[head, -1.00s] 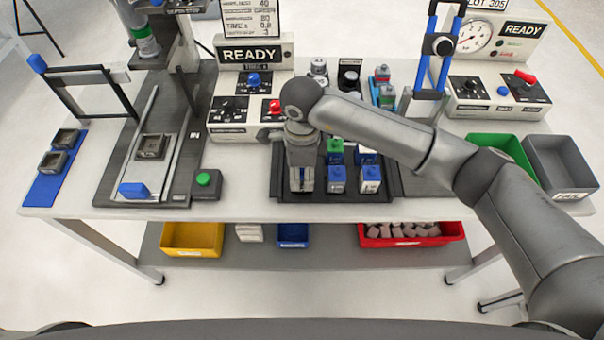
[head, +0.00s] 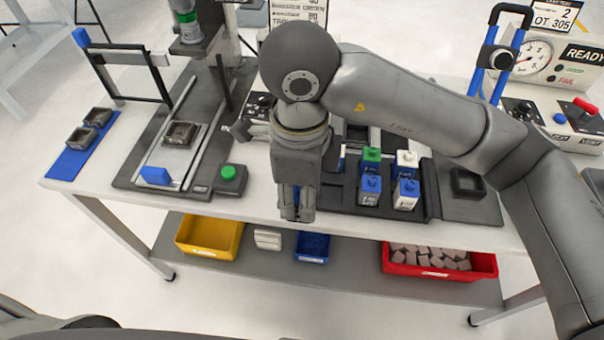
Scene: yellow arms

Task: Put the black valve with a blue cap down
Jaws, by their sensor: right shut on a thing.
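My right gripper (head: 297,212) points down in front of the table's front edge, left of the dark tray (head: 432,195). In the tray stand two blue-capped pieces (head: 371,187), a green-capped one (head: 371,157) and a white-capped one (head: 406,162). My left gripper is out of view.
A fixture with a green button (head: 229,173) stands left of my gripper. A blue mat (head: 70,160) with two dark blocks lies at far left. A dark plate with a square holder (head: 467,183) is right of the tray. Yellow (head: 209,237), blue (head: 312,247) and red (head: 440,272) bins sit on the lower shelf.

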